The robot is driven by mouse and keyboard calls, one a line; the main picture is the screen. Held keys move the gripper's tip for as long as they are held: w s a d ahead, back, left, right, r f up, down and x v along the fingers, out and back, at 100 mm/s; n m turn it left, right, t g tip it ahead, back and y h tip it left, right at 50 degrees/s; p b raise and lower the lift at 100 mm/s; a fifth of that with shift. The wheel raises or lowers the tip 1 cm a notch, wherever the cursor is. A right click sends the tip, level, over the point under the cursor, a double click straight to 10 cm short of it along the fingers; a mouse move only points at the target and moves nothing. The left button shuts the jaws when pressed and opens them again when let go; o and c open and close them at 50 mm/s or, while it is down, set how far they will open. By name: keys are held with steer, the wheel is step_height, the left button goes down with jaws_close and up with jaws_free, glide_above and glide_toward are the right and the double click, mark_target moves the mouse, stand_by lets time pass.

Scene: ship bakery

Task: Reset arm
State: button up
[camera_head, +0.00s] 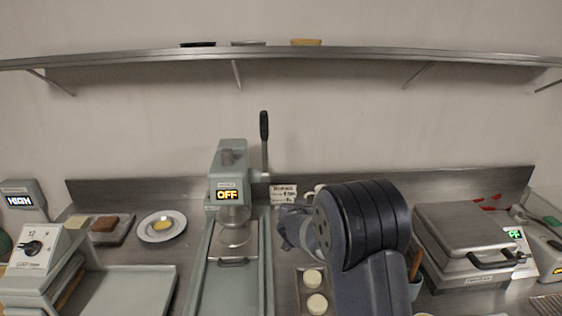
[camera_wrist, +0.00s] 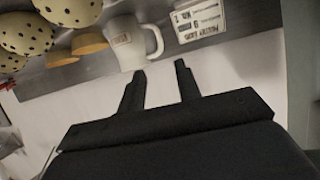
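My arm stands in front of the counter in the head view, right of the middle, with its dark upper links bent over. My gripper shows in the wrist view (camera_wrist: 160,68) with two dark fingers spread apart and nothing between them. Its fingertips are hidden or too small to make out in the head view. A white mug (camera_wrist: 132,42) and a printed card (camera_wrist: 198,18) appear beyond the fingertips in the wrist view, apart from them.
A press machine marked OFF (camera_head: 227,190) stands left of my arm, with a dark lever. A plate (camera_head: 162,226) lies further left. Pale round pieces (camera_head: 313,278) lie close beside my arm. A closed grill-like appliance (camera_head: 464,232) stands right. A shelf (camera_head: 280,56) runs above.

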steer(key=p+x, duration=0.1)
steer(key=x, duration=0.9)
steer(key=shift+w+f+p, duration=0.1)
steer(key=shift+w+p, duration=0.15)
steer(key=shift+p, duration=0.05)
steer(key=shift+w+d+f, duration=0.1)
steer(key=shift+w+f, duration=0.15)
steer(key=shift+f, duration=0.05)
steer(key=shift+r, duration=0.2)
steer(key=shift+s, duration=0.1)
